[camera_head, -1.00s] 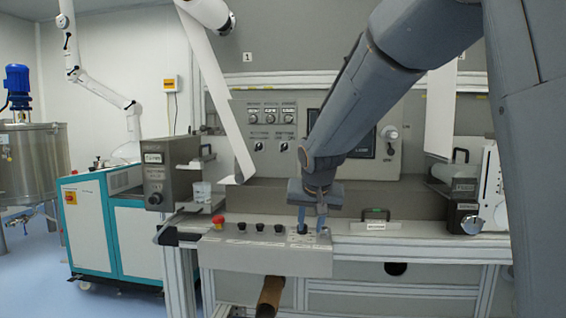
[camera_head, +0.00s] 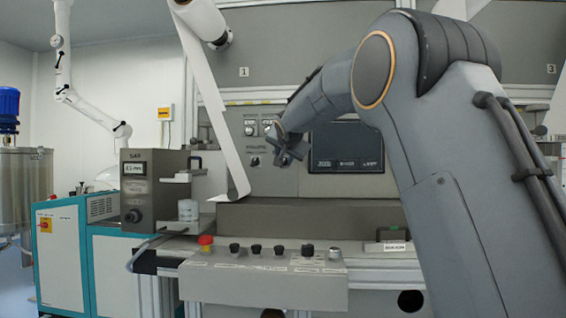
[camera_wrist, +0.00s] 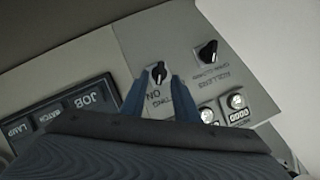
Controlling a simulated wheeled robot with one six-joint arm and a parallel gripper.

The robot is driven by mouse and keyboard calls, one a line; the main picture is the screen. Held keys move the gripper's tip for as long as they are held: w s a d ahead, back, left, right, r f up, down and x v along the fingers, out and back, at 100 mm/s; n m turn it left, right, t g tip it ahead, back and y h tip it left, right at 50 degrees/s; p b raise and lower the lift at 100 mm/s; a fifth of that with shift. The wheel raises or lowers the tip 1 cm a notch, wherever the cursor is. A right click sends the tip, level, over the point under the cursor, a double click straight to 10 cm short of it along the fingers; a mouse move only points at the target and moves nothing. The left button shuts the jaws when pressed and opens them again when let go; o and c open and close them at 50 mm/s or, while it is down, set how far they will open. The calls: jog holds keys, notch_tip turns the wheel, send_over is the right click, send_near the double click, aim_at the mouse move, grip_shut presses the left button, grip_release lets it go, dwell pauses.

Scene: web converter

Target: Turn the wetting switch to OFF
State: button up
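The wetting switch (camera_wrist: 158,73) is a small black rotary knob on a white plate on the grey upper panel. In the wrist view its label beside it appears upside down, with "ON" and part of a word ending in "TING" readable. A pale mark shows on the knob, but I cannot tell which position it points to. My gripper (camera_wrist: 157,84) has its two blue fingers apart, one on each side of the knob, with no clear contact. In the head view my gripper (camera_head: 287,155) is at the panel, left of the dark screen, and hides this knob.
A second black knob (camera_wrist: 207,52) sits close by, with small round gauges (camera_wrist: 236,101) near it. The dark screen (camera_head: 346,147) is right of my gripper. A white web (camera_head: 218,130) hangs to the left. Below is a console with a red emergency button (camera_head: 205,241) and several black knobs.

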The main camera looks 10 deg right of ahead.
jog(key=shift+x, duration=1.85)
jog(key=c, duration=0.7)
jog(key=n+h, duration=0.1)
jog(key=n, duration=0.1)
jog(key=n+g+h+b, duration=0.1)
jog(key=n+h, duration=0.1)
jog(key=n, duration=0.1)
jog(key=n+g+h+b, duration=0.1)
jog(key=n+h, duration=0.1)
jog(key=shift+a+n, duration=0.35)
jog(key=shift+n, duration=0.05)
jog(key=shift+h, duration=0.3)
